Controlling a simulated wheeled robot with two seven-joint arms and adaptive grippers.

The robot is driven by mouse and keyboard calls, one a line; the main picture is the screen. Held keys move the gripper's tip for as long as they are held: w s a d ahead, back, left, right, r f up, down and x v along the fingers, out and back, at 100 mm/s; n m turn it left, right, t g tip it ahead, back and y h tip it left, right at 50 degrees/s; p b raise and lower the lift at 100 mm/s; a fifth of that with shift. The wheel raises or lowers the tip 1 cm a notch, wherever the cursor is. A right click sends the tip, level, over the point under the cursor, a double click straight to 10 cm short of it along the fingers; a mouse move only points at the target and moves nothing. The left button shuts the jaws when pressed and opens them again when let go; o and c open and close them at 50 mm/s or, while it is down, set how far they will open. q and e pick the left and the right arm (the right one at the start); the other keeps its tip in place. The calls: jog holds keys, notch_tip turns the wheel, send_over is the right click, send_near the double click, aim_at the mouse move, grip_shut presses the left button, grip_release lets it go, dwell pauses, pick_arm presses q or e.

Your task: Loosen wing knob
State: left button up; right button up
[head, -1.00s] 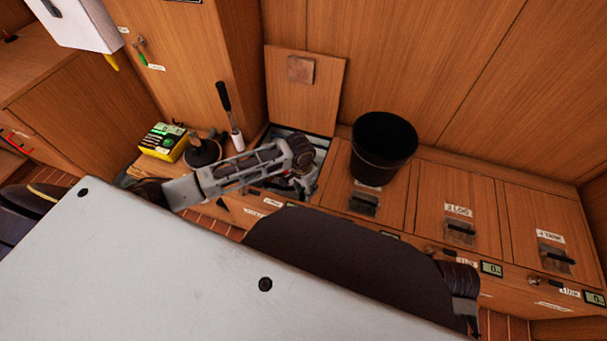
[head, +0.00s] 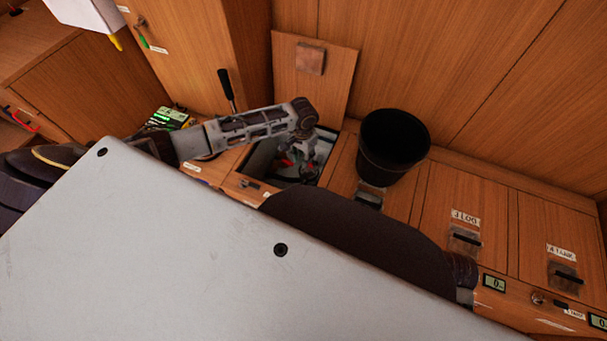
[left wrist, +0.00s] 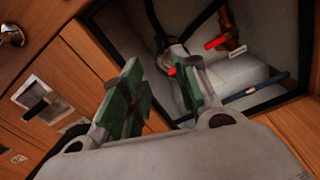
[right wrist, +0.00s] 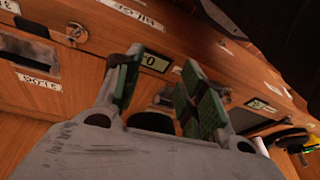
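In the left wrist view, an open compartment shows a small red part (left wrist: 172,71) beside a dark round fitting, and a red handle (left wrist: 217,42) on a brass-coloured valve. I cannot tell surely which is the wing knob. My left gripper (left wrist: 160,95) is open, with green pads apart and nothing between them. Its far finger is close to the small red part; contact is unclear. In the head view my left gripper (head: 296,160) reaches down into the open compartment (head: 262,158). My right gripper (right wrist: 163,95) is open and empty before the cabinet front; the head view hides it.
The raised wooden lid (head: 335,78) stands behind the opening. A black bucket (head: 392,148) stands just right of it. A black-handled tool (head: 226,88) and a yellow-green meter (head: 168,118) are to the left. A white pipe (left wrist: 235,75) lies inside the compartment.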

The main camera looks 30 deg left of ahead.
pick_arm(q)
jog(key=b, duration=0.3)
send_over(303, 181)
jog(key=f, duration=0.6)
jog(key=shift+w+a, duration=0.1)
jog(key=shift+w, duration=0.15)
notch_tip(303, 181, down, 5)
jog(key=shift+f+b, duration=0.15)
jog(key=shift+b, duration=0.7)
jog(key=shift+f+b, duration=0.55)
jog(key=shift+f, duration=0.7)
pick_arm(e)
jog(key=shift+w+a+f+t+y, duration=0.3)
jog(key=shift+a+f, duration=0.2)
jog(key=shift+f, duration=0.45)
jog(key=shift+w+a+f+t+y, duration=0.1)
jog(key=shift+a+f+t+y, duration=0.3)
jog(key=shift+f, duration=0.6)
jog(key=shift+w+a+f+t+y, duration=0.1)
jog(key=shift+w+a+f+t, duration=0.15)
jog(key=shift+a+f, duration=0.55)
jog(key=shift+d+f, duration=0.15)
jog(key=shift+d, duration=0.05)
pick_arm(q)
grip_shut()
